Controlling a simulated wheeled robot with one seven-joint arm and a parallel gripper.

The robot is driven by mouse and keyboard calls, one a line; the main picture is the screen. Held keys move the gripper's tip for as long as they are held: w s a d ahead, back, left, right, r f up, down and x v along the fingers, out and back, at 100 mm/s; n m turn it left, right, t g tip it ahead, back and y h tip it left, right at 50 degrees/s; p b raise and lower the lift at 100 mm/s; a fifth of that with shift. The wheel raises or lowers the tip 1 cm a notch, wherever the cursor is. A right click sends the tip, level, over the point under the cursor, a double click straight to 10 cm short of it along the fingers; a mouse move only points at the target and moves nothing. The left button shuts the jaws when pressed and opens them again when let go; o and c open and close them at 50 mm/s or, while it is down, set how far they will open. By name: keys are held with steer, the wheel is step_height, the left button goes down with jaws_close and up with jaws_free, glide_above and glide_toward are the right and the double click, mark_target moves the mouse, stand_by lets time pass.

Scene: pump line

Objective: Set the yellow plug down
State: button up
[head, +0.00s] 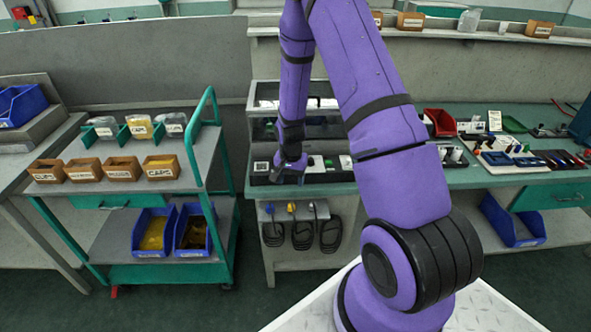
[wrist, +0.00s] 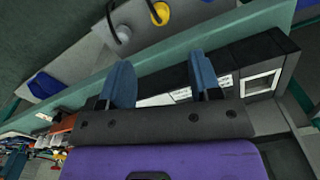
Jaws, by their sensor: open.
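The yellow plug also shows at the top of the wrist view (wrist: 161,13), beside the grey plug (wrist: 123,33). My gripper (head: 289,176) is at the bench's front edge, above the plugs and apart from the yellow one. In the wrist view its two blue fingers (wrist: 160,72) are spread, with nothing held between them. My arm hides part of the bench.
A black strip of devices (head: 325,168) lies along the bench edge by my gripper. A green trolley (head: 180,184) with labelled boxes and blue bins stands left. Trays and small parts (head: 510,155) crowd the bench at right. Floor between trolley and bench is clear.

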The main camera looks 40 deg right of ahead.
steer(key=s+a+r+n+t, duration=0.1)
steer(key=s+a+r+n, duration=0.1)
steer(key=r, duration=0.7)
steer(key=s+a+r+n+t, duration=0.1)
steer(key=a+r, duration=0.2)
steer(key=r, duration=0.6)
steer(key=s+a+r+n, duration=0.2)
steer(key=r, duration=0.8)
steer(key=s+a+r+n+t, duration=0.1)
steer(key=s+a+r+n, duration=0.1)
steer(key=s+r, duration=0.5)
steer(key=s+a+r+n+t, duration=0.2)
steer(key=s+r, duration=0.5)
steer(key=s, duration=0.7)
steer(key=shift+s+a+r+n, duration=0.35)
steer(key=shift+a+n, duration=0.35)
steer(key=shift+a, duration=0.3)
steer(key=shift+w, duration=0.1)
